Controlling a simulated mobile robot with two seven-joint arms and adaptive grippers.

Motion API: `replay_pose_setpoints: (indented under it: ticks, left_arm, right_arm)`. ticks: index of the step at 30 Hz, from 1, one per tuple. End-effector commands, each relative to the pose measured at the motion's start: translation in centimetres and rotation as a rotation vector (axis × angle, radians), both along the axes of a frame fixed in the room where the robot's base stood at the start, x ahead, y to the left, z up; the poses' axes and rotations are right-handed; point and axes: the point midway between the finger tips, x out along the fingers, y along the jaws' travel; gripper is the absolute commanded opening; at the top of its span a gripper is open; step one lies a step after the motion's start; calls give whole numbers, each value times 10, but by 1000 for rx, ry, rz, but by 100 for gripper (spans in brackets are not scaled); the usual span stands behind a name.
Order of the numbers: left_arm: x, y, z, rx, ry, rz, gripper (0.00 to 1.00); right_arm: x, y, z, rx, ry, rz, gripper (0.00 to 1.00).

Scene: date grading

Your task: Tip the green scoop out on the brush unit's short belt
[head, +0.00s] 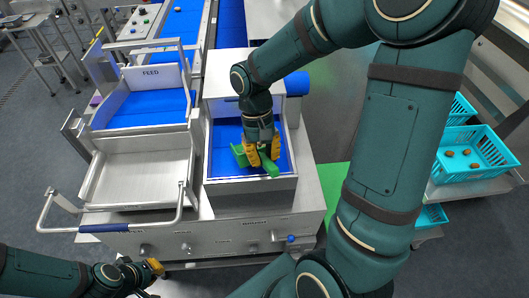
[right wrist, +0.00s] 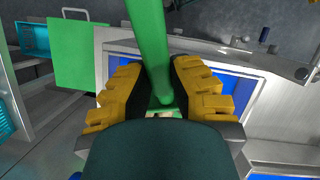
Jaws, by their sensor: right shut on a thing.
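The green scoop (head: 269,167) is in my right gripper (head: 262,152), over the blue short belt (head: 222,134) in the metal-walled bay of the brush unit (head: 240,199). Yellow fingers close around its green handle, which also shows in the right wrist view (right wrist: 151,45) between the fingers (right wrist: 160,95). Part of the scoop is hidden behind the gripper, and I cannot tell whether anything is in it or how far it tilts. My left gripper (head: 152,268) is low at the front left, away from the scoop; its opening is unclear.
A FEED hopper (head: 150,81) and a steel tray with a handle bar (head: 138,173) stand left of the bay. Turquoise crates (head: 481,137) with several dates are at the right. A long blue belt (head: 180,25) runs behind.

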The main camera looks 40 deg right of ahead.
Motion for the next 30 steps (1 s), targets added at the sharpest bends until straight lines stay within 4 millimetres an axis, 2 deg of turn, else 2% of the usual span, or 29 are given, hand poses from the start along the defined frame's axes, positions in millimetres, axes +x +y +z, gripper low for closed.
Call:
replay_pose_setpoints:
  ticks: [1, 30]
  left_arm:
    - [0, 0, 7, -1, 0, 0, 0]
    - [-2, 3, 77, -12, 1, -5, 0]
  right_arm:
    - [1, 0, 3, 3, 15, -1, 0]
    - [22, -5, 24, 71, 278, -1, 0]
